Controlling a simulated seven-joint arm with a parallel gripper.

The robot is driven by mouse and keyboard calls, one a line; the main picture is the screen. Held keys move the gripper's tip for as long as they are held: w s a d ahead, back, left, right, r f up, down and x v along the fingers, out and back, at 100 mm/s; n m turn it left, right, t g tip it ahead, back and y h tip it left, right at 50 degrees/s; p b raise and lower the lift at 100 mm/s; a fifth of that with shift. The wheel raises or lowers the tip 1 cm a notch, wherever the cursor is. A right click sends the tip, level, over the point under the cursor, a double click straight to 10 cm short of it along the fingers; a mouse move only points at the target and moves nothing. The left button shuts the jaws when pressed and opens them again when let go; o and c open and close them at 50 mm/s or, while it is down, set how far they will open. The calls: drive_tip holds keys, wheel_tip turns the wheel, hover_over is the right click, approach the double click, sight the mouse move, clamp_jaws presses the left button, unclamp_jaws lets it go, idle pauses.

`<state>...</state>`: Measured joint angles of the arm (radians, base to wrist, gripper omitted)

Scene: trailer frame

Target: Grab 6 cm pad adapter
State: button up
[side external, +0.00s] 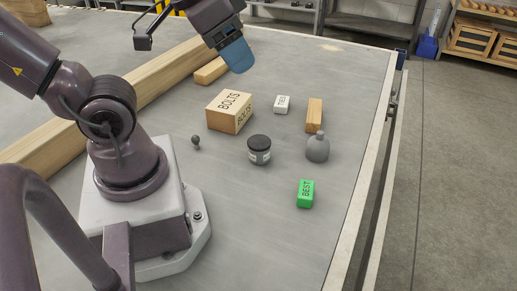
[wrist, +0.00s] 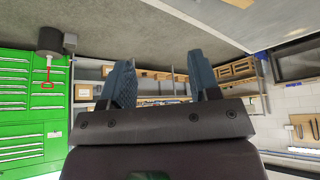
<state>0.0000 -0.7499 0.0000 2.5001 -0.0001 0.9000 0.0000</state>
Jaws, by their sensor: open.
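My gripper (side external: 236,56) is open and raised above the far part of the table in the side view, with blue fingers. The wrist view shows the two fingers of my gripper (wrist: 163,78) apart with nothing between them. No object is clearly marked as the pad adapter. A small dark knob-like piece (side external: 196,142) stands on the grey table between my base and a box; it may be the adapter, but I cannot tell. My gripper is well above and away from it. The wrist camera faces the room, so the tabletop objects do not show there.
A long wooden beam (side external: 101,114) lies behind. The table's right side (side external: 365,190) is clear.

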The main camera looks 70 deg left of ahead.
drive_tip(key=o, duration=0.7)
drive_tip(key=shift+c, duration=0.2)
drive_tip(key=m+t+y, duration=0.4)
drive_tip(key=m+y, duration=1.1)
drive_tip(key=m, duration=1)
approach(262, 135)
drive_tip(key=shift+w+a+f, duration=0.1)
drive_tip(key=shift+w+a, duration=0.15)
drive_tip(key=shift+a, duration=0.75)
drive_tip(key=shift+w+x, duration=0.25)
drive_tip(key=shift+x, duration=2.55)
